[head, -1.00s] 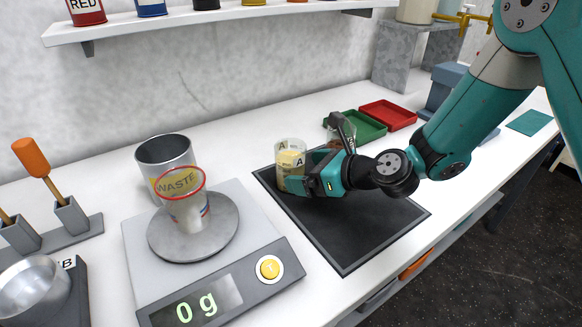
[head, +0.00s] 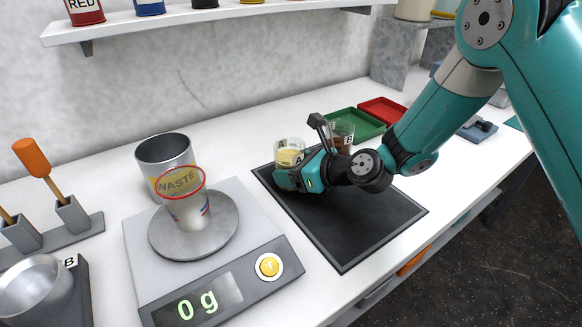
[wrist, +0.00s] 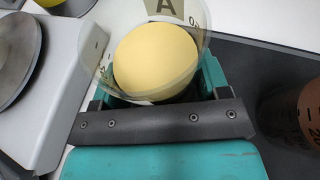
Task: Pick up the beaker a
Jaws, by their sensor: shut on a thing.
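Beaker a (head: 289,152) is a clear beaker marked "A" with pale yellow contents. It is upright at the back left part of the black mat (head: 378,212). My gripper (head: 291,178) is shut on it from the right side, and the fingers hide its lower part. In the wrist view beaker a (wrist: 158,52) sits between the two teal fingers of my gripper (wrist: 150,92), and its yellow contents show through the open top. Whether its base touches the mat is hidden.
Beaker B (head: 343,130), with brown contents, stands close behind my gripper. At left are a scale (head: 136,262) reading 0 g with a red-rimmed cup (head: 188,208), and a grey "WASTE" can (head: 163,150). Green (head: 373,127) and red (head: 384,106) trays lie at the back.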

